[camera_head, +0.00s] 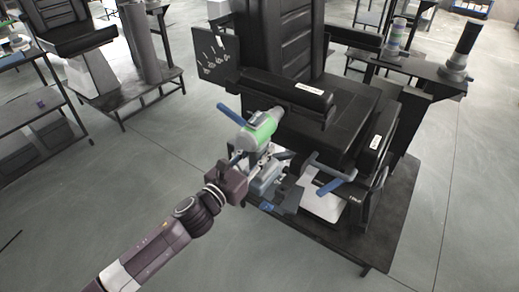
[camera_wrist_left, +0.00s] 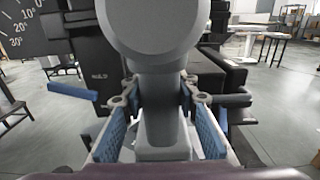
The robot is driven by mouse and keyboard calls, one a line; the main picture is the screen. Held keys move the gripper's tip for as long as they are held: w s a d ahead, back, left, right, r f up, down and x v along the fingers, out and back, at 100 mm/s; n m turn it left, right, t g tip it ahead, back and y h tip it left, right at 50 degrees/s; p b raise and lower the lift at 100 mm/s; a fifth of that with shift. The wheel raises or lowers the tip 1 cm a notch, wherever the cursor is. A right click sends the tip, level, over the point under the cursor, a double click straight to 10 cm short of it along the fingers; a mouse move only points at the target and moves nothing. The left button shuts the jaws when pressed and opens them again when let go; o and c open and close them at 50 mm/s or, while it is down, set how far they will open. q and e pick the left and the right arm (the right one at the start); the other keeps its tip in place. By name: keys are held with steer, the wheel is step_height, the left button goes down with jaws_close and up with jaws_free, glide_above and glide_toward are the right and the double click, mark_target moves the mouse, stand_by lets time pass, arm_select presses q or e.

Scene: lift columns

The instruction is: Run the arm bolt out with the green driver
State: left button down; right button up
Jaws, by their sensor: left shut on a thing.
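The green driver (camera_head: 262,131) is in the middle of the head view, at the left side of the black chair's armrest (camera_head: 288,93). My left gripper (camera_head: 258,160) is shut on the driver's handle, below its green body. In the left wrist view the grey handle (camera_wrist_left: 163,115) stands between the two blue-padded fingers of my left gripper (camera_wrist_left: 160,130), and the driver's round grey back fills the top middle. The driver's nose points up and right, close to the armrest. The arm bolt cannot be made out; the driver's nose covers that area. My right gripper does not show.
The black chair (camera_head: 350,110) stands on a dark platform (camera_head: 395,220). A blue lever (camera_head: 231,113) sticks out left of the driver, near an angle scale plate (camera_head: 214,60). Another blue handle (camera_head: 329,187) is at the front. Open floor (camera_head: 150,170) lies to the left.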

mark_target(253, 157)
arm_select(q)
steer(key=shift+s+a+r, duration=0.1)
steer(key=shift+s+r, duration=0.05)
steer(key=shift+r, duration=0.35)
stand_by(0.5)
steer(key=shift+s+a+f+p, duration=0.1)
steer(key=shift+s+f+p, duration=0.15)
steer(key=shift+p, duration=0.1)
stand_by(0.7)
steer(key=shift+s+a, duration=0.1)
steer(key=shift+v, duration=2.35)
steer(key=shift+s+a, duration=0.3)
steer(key=shift+s, duration=0.05)
steer(key=shift+v, duration=1.55)
